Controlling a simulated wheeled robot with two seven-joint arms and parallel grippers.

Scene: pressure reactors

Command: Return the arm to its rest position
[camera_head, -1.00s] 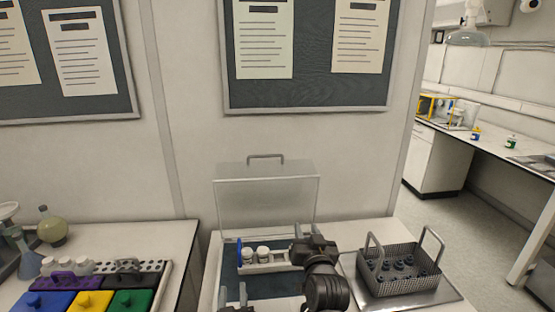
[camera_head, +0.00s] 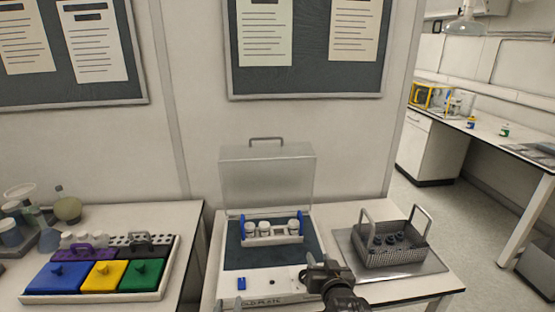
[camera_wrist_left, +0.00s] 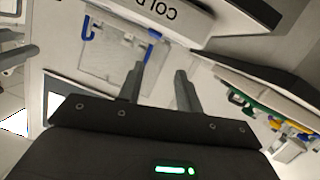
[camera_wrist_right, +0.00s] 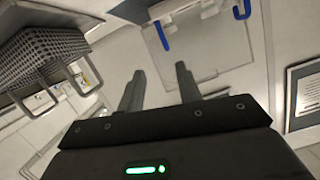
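My right gripper (camera_head: 322,268) is at the bottom of the head view, in front of the cold plate's right front corner. Its two fingers (camera_wrist_right: 159,70) stand apart with nothing between them in the right wrist view. My left gripper is outside the head view. In the left wrist view its fingers (camera_wrist_left: 160,70) are also apart and empty, with the cold plate's lettered front (camera_wrist_left: 165,12) upside down above them.
A rack of white-capped vials (camera_head: 272,232) with blue ends stands on the cold plate (camera_head: 245,258), its clear lid (camera_head: 266,180) raised behind. A wire basket (camera_head: 395,255) holding dark-capped items stands on a tray to the right. Coloured lidded boxes (camera_head: 100,275) are at left.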

